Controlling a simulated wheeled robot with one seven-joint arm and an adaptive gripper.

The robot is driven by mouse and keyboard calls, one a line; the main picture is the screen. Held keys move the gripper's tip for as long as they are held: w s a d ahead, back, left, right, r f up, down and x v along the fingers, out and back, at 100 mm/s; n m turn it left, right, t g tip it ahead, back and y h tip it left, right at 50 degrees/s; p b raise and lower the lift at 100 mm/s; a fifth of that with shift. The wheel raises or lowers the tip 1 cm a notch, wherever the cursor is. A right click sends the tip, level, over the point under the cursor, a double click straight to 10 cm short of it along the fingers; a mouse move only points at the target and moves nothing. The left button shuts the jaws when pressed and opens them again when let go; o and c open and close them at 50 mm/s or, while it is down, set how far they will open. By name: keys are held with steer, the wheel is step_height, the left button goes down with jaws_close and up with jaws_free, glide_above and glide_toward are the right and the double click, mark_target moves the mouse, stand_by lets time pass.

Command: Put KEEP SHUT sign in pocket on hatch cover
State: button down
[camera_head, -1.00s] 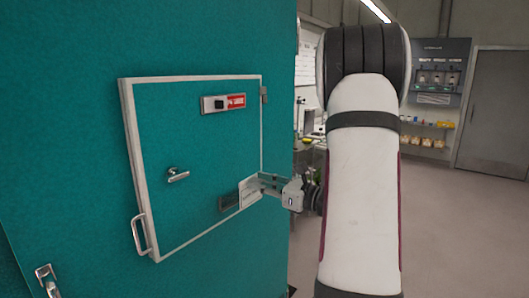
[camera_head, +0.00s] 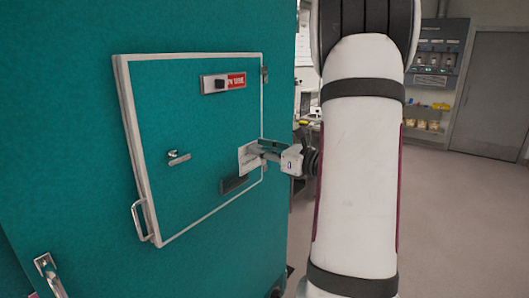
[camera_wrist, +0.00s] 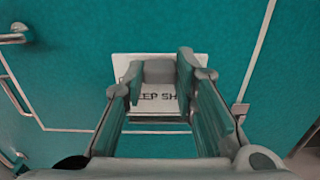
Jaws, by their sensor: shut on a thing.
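The KEEP SHUT sign (camera_head: 248,159) is a small white plate held upright in front of the hatch cover (camera_head: 190,120), a teal panel with a pale frame. My gripper (camera_head: 264,152) is shut on it, reaching in from the right. The dark pocket (camera_head: 234,185) sits low on the cover, just below and slightly left of the sign in the head view. The sign appears above the pocket; I cannot tell the gap. In the wrist view, the sign (camera_wrist: 160,57) lies beyond my fingertips (camera_wrist: 159,73), which hide part of its lettering; the pocket is not clear there.
The cover carries a small T-handle (camera_head: 179,157), a latch with a red label (camera_head: 223,82), and a pull handle (camera_head: 139,220) at its lower left edge. Another handle (camera_head: 48,272) is lower left. A hinge (camera_head: 264,74) is at the upper right. Open floor lies right.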

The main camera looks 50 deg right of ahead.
mark_target(251, 168)
steer(key=shift+w+a+f+b, duration=0.1)
steer(key=shift+w+f+b, duration=0.3)
steer(key=shift+w, duration=0.7)
steer(key=shift+w+a+f+b, duration=0.15)
steer(key=shift+w+b, duration=0.5)
steer(key=shift+w, duration=0.45)
steer(key=shift+w+a+f+b, duration=0.1)
steer(key=shift+w+f+b, duration=0.3)
steer(key=shift+w, duration=0.7)
steer(key=shift+r, duration=0.15)
steer(key=shift+f+b, duration=0.8)
steer(key=shift+d+f, duration=0.1)
steer(key=shift+f, duration=0.25)
steer(key=shift+f+b, duration=0.35)
steer(key=shift+b, duration=0.1)
steer(key=shift+f, duration=0.3)
steer(key=shift+f+b, duration=0.75)
steer(key=shift+f, duration=0.1)
stand_by(0.9)
steer(key=c, duration=1.2)
jaws_free()
